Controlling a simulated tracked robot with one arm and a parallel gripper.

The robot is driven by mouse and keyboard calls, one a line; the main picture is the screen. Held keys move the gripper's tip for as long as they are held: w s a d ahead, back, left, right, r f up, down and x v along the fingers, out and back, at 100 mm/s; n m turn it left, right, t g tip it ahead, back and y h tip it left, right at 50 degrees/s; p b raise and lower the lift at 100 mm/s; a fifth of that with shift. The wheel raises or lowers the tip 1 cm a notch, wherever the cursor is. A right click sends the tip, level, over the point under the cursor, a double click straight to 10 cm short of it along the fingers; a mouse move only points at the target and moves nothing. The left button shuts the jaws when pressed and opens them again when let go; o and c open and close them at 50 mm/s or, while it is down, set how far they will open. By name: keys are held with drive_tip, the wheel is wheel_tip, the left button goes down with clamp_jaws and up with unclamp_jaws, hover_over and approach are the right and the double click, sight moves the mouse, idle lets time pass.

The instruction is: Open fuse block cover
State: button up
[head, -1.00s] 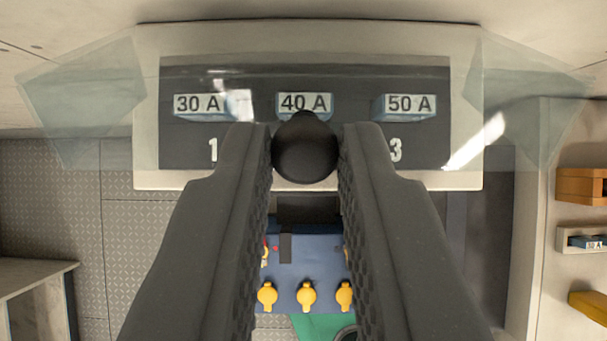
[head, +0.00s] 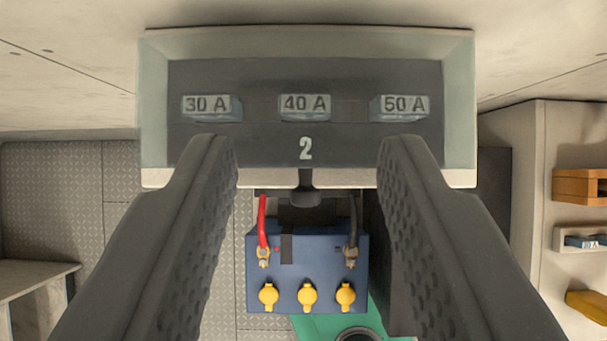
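The fuse block (head: 305,72) is on the wall ahead, with fuses marked 30 A (head: 211,108), 40 A (head: 305,107) and 50 A (head: 400,107). Its clear, greenish cover (head: 458,110) lies down over the front, making the labels slightly hazy. The cover's black knob (head: 305,188) is at the lower middle edge, below the number 2. My gripper (head: 310,150) is open and empty, with its fingers wide apart left and right of the knob and touching neither side of it. The fingers hide the numbers beside the 2.
A blue battery (head: 307,265) with yellow caps and red and black cables stands below the block. A green thing lies under it. Shelves with an orange item (head: 578,187) and a fuse (head: 585,242) are at right; a bench (head: 35,280) is at lower left.

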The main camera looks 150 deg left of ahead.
drive_tip(key=b+v, duration=0.2)
drive_tip(key=v, duration=1)
drive_tip(key=shift+a, duration=0.1)
